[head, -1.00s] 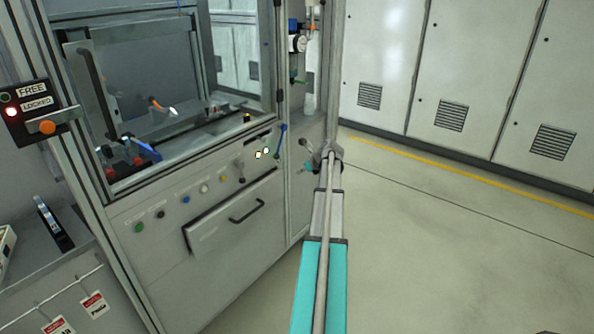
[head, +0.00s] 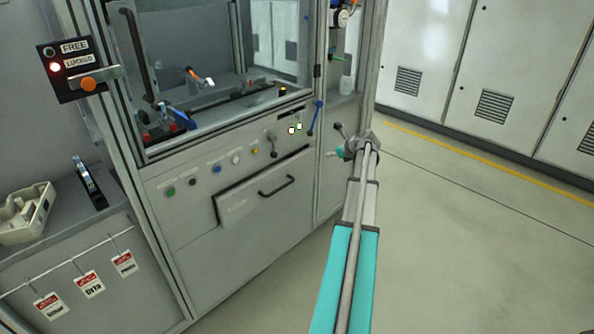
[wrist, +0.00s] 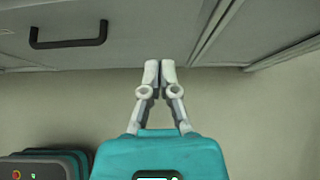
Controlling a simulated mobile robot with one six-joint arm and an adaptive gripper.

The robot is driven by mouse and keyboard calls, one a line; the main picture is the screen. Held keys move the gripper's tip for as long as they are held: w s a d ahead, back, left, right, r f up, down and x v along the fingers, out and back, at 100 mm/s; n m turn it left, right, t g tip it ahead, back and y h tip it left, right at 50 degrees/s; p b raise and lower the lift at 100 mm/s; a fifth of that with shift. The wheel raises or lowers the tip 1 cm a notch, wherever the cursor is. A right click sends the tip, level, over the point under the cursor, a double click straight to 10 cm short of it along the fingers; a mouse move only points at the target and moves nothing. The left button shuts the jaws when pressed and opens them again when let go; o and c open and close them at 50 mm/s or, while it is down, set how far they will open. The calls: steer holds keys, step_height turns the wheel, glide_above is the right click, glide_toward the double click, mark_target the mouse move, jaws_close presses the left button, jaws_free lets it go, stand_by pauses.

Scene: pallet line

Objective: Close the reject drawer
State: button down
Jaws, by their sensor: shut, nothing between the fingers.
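The reject drawer (head: 240,204) is a grey front panel with a black bar handle (head: 277,187), low on the machine cabinet. A dark gap shows along its top and left edges, and it seems to stand slightly out. My gripper (head: 330,153) is to the right of the drawer in the head view, apart from the handle. In the wrist view its fingertips (wrist: 160,68) are together and empty. There the drawer handle (wrist: 68,43) is up and to the left of the fingers.
A row of coloured buttons (head: 217,169) and levers is above the drawer. A lock box (head: 75,68) with a lit red lamp is at the upper left. A side bench with a pale tray (head: 28,215) and hanging red tags stands at left. Floor on the right is clear.

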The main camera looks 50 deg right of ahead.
mark_target(290, 163)
steer(key=s+a+f+t+b, duration=0.2)
steer(key=a+f+t+b, duration=0.4)
steer(key=b, duration=1)
steer(key=a+t, duration=0.1)
steer(key=a, duration=0.2)
steer(key=shift+s+a+h, duration=0.25)
steer(key=shift+s+h, duration=0.05)
steer(key=shift+h, duration=0.1)
steer(key=shift+w, duration=0.15)
steer(key=w, duration=0.9)
steer(key=w+d, duration=0.1)
steer(key=w, duration=0.3)
steer(key=shift+w, duration=0.35)
